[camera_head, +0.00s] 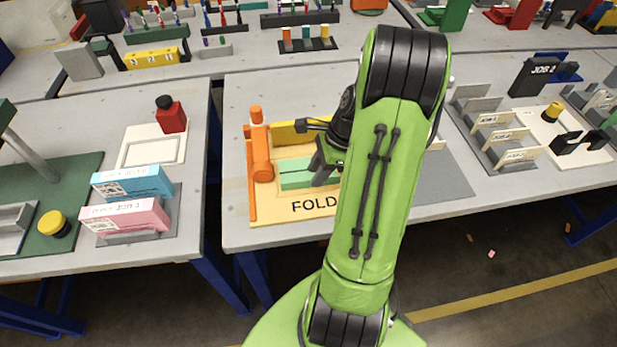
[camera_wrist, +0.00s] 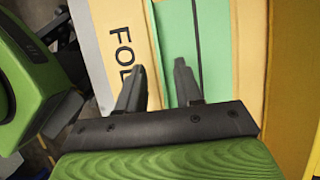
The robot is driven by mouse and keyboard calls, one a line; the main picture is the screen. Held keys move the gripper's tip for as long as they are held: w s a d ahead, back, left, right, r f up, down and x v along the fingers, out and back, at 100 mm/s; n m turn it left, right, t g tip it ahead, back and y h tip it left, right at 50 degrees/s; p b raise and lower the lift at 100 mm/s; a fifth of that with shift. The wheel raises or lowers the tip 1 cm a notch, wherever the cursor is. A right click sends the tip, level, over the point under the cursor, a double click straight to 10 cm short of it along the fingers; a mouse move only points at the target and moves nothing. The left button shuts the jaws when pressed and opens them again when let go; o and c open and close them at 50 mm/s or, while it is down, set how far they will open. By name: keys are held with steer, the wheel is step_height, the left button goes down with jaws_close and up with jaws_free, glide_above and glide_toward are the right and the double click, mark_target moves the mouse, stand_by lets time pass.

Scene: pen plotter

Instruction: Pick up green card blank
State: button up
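The green card blank (camera_head: 295,180) lies flat on the wooden fold board (camera_head: 276,215), which is lettered "FOLD". In the wrist view the card (camera_wrist: 213,50) is a green sheet with a darker line running along it. My gripper (camera_head: 322,170) is low over the right part of the card, and my arm hides that side. In the wrist view my gripper (camera_wrist: 162,80) has its two dark fingers apart, with nothing seen held between them. One finger is over the board's lettered strip and the other over the card. Whether the fingertips touch the card is unclear.
An orange post and bar (camera_head: 260,160) stand at the board's left, and a yellow bar (camera_head: 290,132) runs along its back. Blue and pink card packs (camera_head: 132,183) stand on the left table. A grey divider rack (camera_head: 490,135) is at the right.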

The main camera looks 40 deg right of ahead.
steer(key=x, duration=0.3)
steer(key=shift+b, duration=0.4)
steer(key=shift+r, duration=0.1)
jaws_close()
